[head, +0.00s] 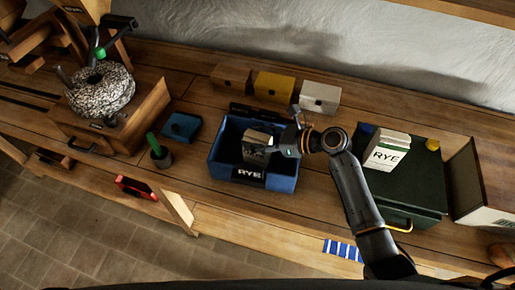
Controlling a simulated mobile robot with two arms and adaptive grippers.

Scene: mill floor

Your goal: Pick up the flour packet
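A small pale packet (256,139) with a dark front stands inside the blue bin (232,177) marked RYE. A larger white packet (385,155) marked RYE with a green band stands on a dark green box at the right. Either could be the flour packet. My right gripper (276,148) reaches in from the right over the bin, its fingers at the right side of the small packet. The fingers partly cover the packet, and I cannot tell whether they are closed on it. My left gripper is not in view.
Brown, yellow and white boxes (320,97) stand behind the bin.

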